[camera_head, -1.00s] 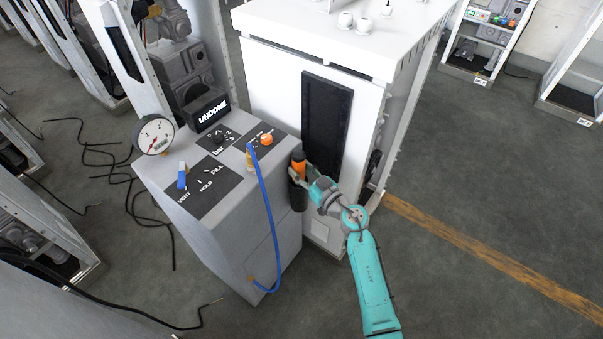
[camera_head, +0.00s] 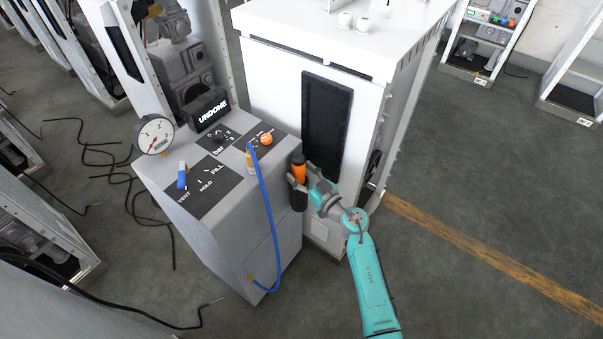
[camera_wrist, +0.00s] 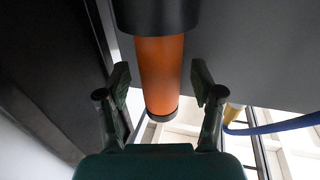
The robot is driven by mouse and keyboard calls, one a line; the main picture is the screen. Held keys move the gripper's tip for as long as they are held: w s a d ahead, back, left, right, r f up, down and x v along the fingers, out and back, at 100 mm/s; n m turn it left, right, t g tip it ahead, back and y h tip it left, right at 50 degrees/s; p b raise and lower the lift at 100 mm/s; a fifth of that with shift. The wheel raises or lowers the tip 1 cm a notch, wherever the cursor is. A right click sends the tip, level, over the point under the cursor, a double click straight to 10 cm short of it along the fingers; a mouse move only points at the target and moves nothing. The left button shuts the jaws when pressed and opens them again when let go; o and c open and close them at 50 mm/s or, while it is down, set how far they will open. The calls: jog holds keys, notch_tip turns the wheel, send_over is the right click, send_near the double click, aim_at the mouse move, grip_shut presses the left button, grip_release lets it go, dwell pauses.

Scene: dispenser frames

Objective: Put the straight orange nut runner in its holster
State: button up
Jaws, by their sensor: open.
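The straight orange nut runner (camera_head: 299,171) stands upright at the right side of the grey console, with a dark top end. Its lower part is inside the black cylindrical holster (camera_head: 299,200). The wrist view, which looks upside down, shows the orange body (camera_wrist: 160,72) running into the wider black holster (camera_wrist: 158,14). My gripper (camera_head: 301,180) is open, with one finger on each side of the nut runner. In the wrist view a gap shows between each fingertip of my gripper (camera_wrist: 160,82) and the orange body. The depth of the tool inside the holster is hidden.
The grey console (camera_head: 240,225) carries a gauge (camera_head: 154,134), knobs and a blue hose (camera_head: 268,215) left of my gripper. A white cabinet (camera_head: 280,75) with a black panel stands close behind. Open floor (camera_head: 470,180) lies to the right.

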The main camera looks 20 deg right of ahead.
jog(key=v, duration=1.2)
jog(key=shift+a, duration=0.1)
jog(key=s+a+r+m+t+h, duration=0.1)
jog(key=s+a, duration=0.2)
jog(key=s, duration=0.6)
jog(key=s+a+r+m+t+h, duration=0.1)
jog(key=s+a, duration=0.2)
jog(key=s, duration=0.6)
jog(key=s+d+r+m+g+h, duration=0.1)
jog(key=s+r+g+h, duration=0.1)
jog(key=s, duration=1)
jog(key=s+r+m+g+h, duration=0.1)
jog(key=s+r, duration=0.3)
jog(key=s, duration=0.8)
jog(key=shift+s+d+r+g+h, duration=0.2)
jog(key=shift+d+r+g+h, duration=0.25)
jog(key=shift+h, duration=0.25)
